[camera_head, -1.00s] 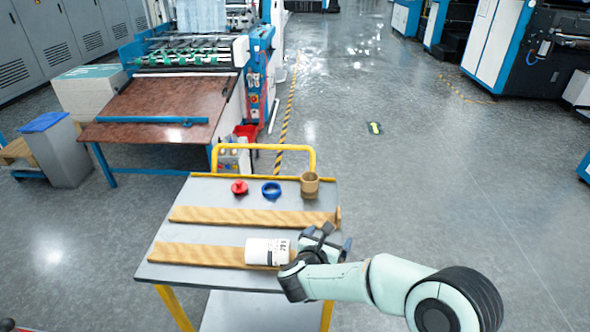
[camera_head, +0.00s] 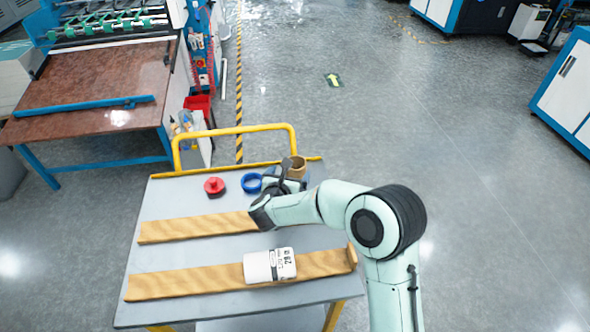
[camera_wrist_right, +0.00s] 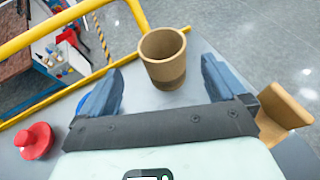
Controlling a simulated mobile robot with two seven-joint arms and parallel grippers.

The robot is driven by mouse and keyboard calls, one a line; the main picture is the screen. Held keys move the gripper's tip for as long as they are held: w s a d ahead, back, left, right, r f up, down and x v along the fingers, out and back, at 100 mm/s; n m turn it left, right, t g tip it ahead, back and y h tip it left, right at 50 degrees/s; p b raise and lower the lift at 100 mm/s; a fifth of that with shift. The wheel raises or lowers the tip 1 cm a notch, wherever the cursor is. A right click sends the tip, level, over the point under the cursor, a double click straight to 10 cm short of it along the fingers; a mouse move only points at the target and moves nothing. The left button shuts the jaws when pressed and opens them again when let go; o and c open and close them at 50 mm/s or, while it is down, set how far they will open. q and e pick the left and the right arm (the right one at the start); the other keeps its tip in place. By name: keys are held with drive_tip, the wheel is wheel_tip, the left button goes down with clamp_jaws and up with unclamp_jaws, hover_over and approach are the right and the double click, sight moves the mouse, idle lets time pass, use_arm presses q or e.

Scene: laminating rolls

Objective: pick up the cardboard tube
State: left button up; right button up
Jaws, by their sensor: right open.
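The cardboard tube (camera_head: 297,168) is a short brown open cylinder standing upright at the back right of the grey cart top (camera_head: 195,262). In the right wrist view the tube (camera_wrist_right: 165,66) stands ahead, between and beyond the two blue fingertips. My right gripper (camera_head: 287,176) is open, and it partly hides the tube in the head view. The open, empty jaws also show in the right wrist view (camera_wrist_right: 162,85), with a finger to each side and no visible contact with the tube. My left gripper is not in view.
A red spool (camera_head: 214,186) and a blue ring (camera_head: 251,183) stand left of the tube. A yellow handle (camera_head: 235,131) rises behind.

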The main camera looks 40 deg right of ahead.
sight(298, 161)
drive_tip(key=shift+x, duration=1.05)
drive_tip(key=shift+r+p+x, duration=0.1)
drive_tip(key=shift+p+x, duration=0.15)
drive_tip(key=shift+x, duration=1.1)
drive_tip(key=shift+r+p+x, duration=0.15)
drive_tip(key=shift+p+x, duration=0.05)
drive_tip(key=shift+x, duration=1.2)
drive_tip(key=shift+s+d, duration=0.15)
drive_tip(key=c, duration=1)
